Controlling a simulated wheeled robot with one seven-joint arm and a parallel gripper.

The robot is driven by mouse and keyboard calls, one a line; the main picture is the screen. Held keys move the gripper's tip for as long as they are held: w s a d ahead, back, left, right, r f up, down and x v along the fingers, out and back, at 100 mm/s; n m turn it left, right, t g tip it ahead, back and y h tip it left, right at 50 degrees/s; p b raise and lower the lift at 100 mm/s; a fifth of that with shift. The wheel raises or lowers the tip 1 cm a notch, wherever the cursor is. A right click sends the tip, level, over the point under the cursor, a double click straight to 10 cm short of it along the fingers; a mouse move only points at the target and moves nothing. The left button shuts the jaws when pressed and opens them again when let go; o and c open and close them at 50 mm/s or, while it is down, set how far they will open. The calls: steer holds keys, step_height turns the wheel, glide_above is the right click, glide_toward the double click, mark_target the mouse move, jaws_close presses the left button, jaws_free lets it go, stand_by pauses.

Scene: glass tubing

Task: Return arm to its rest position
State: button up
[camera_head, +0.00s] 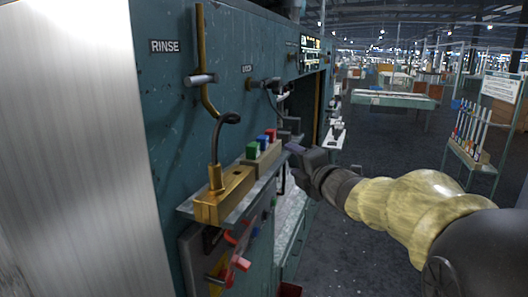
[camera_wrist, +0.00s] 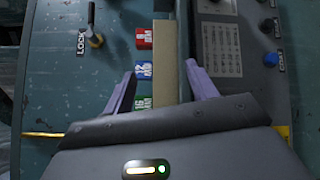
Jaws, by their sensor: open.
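My gripper (camera_head: 294,148) is at the end of my arm, which reaches in from the right with a yellowish sleeve. It is beside the right end of a shelf on the teal machine (camera_head: 115,100). In the wrist view its two purple fingers (camera_wrist: 161,72) are spread apart with nothing gripped. A beige block (camera_wrist: 167,65) with red, blue and green size labels shows in the gap between them; I cannot tell how far below the fingertips it is. The same block (camera_head: 262,158) stands on the shelf in the head view.
A brass block (camera_head: 224,195) with a hose sits on the shelf's near end. A LOCK lever (camera_wrist: 93,38) and a panel with knobs (camera_wrist: 228,45) flank the gripper. Open floor lies to the right, with a rack of glass tubes (camera_head: 470,132) and a table (camera_head: 393,99) beyond.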

steer(key=s+d+f+m+g+h+b, duration=0.1)
steer(key=s+d+f+m+g+h, duration=0.2)
steer(key=f+m, duration=0.55)
steer(key=s+d+f+m+g+h+b, duration=0.1)
steer(key=s+d+f+m+h, duration=0.4)
steer(key=f, duration=0.6)
steer(key=s+f+m+g+b, duration=0.1)
steer(key=s+f+m+g, duration=0.8)
steer(key=s+f, duration=0.7)
steer(key=s+m, duration=0.2)
steer(key=m, duration=0.1)
steer(key=shift+s+a+m+b, duration=0.3)
steer(key=shift+a+m, duration=0.05)
steer(key=shift+w, duration=0.1)
steer(key=shift+s+d, duration=0.1)
steer(key=shift+s, duration=0.1)
